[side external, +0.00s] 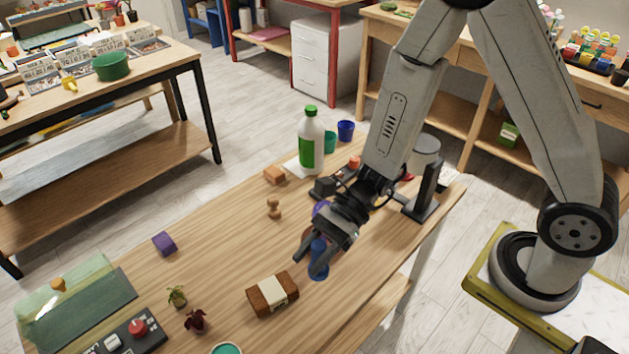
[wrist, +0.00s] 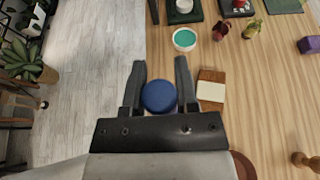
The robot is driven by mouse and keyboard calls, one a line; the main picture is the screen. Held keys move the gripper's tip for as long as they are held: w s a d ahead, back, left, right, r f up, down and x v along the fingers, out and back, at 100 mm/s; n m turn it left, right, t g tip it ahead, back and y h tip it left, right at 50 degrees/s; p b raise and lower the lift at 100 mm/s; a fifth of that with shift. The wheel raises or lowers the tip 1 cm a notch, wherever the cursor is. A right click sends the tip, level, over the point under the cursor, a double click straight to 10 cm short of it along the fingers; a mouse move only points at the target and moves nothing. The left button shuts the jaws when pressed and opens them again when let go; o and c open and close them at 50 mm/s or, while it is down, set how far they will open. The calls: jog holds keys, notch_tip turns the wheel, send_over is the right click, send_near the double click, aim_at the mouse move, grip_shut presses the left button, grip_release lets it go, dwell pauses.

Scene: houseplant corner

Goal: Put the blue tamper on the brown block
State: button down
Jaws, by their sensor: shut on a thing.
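The blue tamper (side external: 318,262) is between the fingers of my gripper (side external: 311,259), which is shut on it. In the wrist view the tamper (wrist: 159,97) shows as a round blue top between the two fingertips (wrist: 160,80). The brown block (side external: 262,302), with a cream band around its middle, lies on the wooden table, left of the tamper in the side view. In the wrist view the block (wrist: 211,75) is just right of my right finger, apart from it. I cannot tell whether the tamper's base touches the table.
Two small plants (side external: 195,320) and a teal-filled pot (side external: 226,349) stand near the block. A purple cube (side external: 164,243), a small wooden figure (side external: 273,208) and an orange block (side external: 274,174) lie farther back. A white bottle (side external: 311,142) stands behind. Table between them is clear.

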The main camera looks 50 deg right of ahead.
jog(key=w+a+f, duration=0.4)
jog(key=w+f, duration=0.3)
jog(key=w, duration=0.1)
jog(key=shift+w+a+f, duration=0.2)
jog(key=shift+w+f, duration=0.05)
jog(key=shift+f, duration=0.05)
jog(key=shift+w+a+f, duration=0.15)
jog(key=shift+w+f, duration=0.1)
jog(key=shift+f, duration=1.6)
jog(key=shift+f, duration=0.15)
jog(key=shift+c, duration=1.8)
grip_release()
